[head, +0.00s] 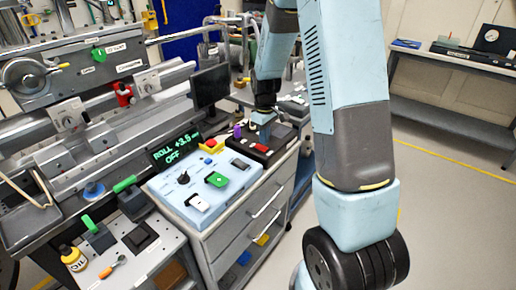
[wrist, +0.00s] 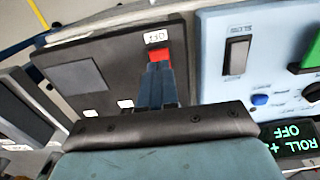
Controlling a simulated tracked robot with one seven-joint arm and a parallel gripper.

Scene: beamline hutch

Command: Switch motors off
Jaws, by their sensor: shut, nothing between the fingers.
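A black control box (head: 281,133) stands on the cabinet behind the light blue panel. In the wrist view the black box (wrist: 105,52) carries a red switch or button (wrist: 163,56) beside a small white label (wrist: 155,36), whose text is upside down and hard to read. My gripper (head: 264,131) is over this box. In the wrist view my gripper (wrist: 158,68) has its two dark blue fingers together, with the tips right at the red part; I cannot tell whether they touch it. The fingers hide part of the red part. A display (head: 175,150) reads "ROLL +3.5" and "OFF".
The light blue panel (head: 173,206) has a green control (head: 216,179), a white switch and a black rocker. A dark monitor (head: 210,86) stands behind it. The floor on the right is open.

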